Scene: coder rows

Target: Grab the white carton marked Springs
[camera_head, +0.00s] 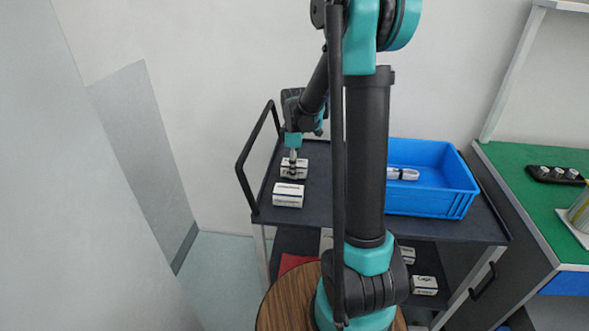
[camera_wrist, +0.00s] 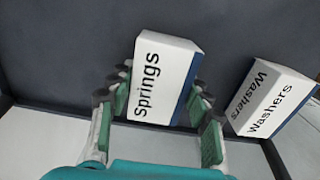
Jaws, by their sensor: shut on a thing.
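The white carton marked Springs (camera_wrist: 160,80) has a dark blue side and stands between the green-padded fingers of my gripper (camera_wrist: 160,98) in the wrist view. My gripper is shut on it. In the head view my gripper (camera_head: 293,158) reaches down onto this carton (camera_head: 294,173) at the left part of the cart's dark top. The fingers hide part of the carton there. I cannot tell whether it touches the cart top or is slightly raised.
A white carton marked Washers (camera_wrist: 268,100) lies close to the right in the wrist view; it also shows in the head view (camera_head: 288,195). A blue crate (camera_head: 425,203) stands on the cart's right side. The cart's black handle (camera_head: 248,158) rises at left.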

